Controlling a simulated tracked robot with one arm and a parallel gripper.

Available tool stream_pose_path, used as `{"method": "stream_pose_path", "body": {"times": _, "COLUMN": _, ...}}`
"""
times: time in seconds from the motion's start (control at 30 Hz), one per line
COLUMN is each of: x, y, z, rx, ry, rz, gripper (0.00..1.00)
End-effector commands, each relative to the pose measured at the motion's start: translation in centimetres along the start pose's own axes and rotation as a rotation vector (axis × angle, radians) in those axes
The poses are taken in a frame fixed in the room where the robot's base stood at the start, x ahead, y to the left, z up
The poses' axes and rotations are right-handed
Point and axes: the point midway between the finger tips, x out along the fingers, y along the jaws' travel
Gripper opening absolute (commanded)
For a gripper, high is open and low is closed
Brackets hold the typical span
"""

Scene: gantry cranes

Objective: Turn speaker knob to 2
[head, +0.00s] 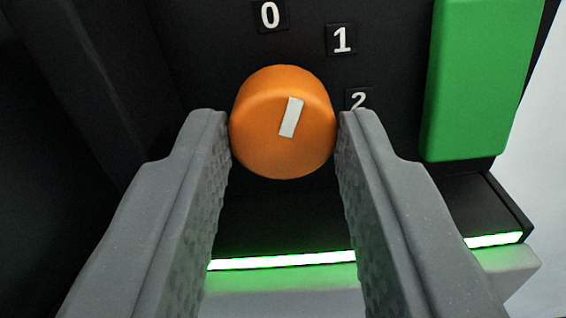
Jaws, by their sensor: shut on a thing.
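The orange speaker knob (268,140) sits on a black panel (210,50) in the middle of the head view. Its white pointer mark (291,117) leans slightly right of straight up, between the 0 label (270,15) and the 1 label (341,40). The 2 label (358,98) is at the knob's right, its lower part hidden by my right finger. My gripper (283,130) is shut on the knob, with one grey finger at its left side and one at its right.
A green block (480,80) stands out from the panel at the right, near my right finger. A glowing green strip (285,261) runs along a ledge below the knob. A dark upright surface (75,90) is at the left.

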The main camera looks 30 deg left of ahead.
Motion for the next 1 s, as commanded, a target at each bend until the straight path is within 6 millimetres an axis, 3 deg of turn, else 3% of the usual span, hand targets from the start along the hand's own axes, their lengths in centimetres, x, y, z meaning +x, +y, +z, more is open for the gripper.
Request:
{"method": "stream_pose_path", "body": {"times": 0.5, "x": -0.03, "y": 0.02, "z": -0.28, "rx": 0.416, "ry": 0.002, "rz": 0.0, "gripper": 0.07}}
{"method": "stream_pose_path", "body": {"times": 1.0, "x": -0.07, "y": 0.08, "z": -0.19, "rx": 0.549, "ry": 0.004, "rz": 0.001, "gripper": 0.07}}
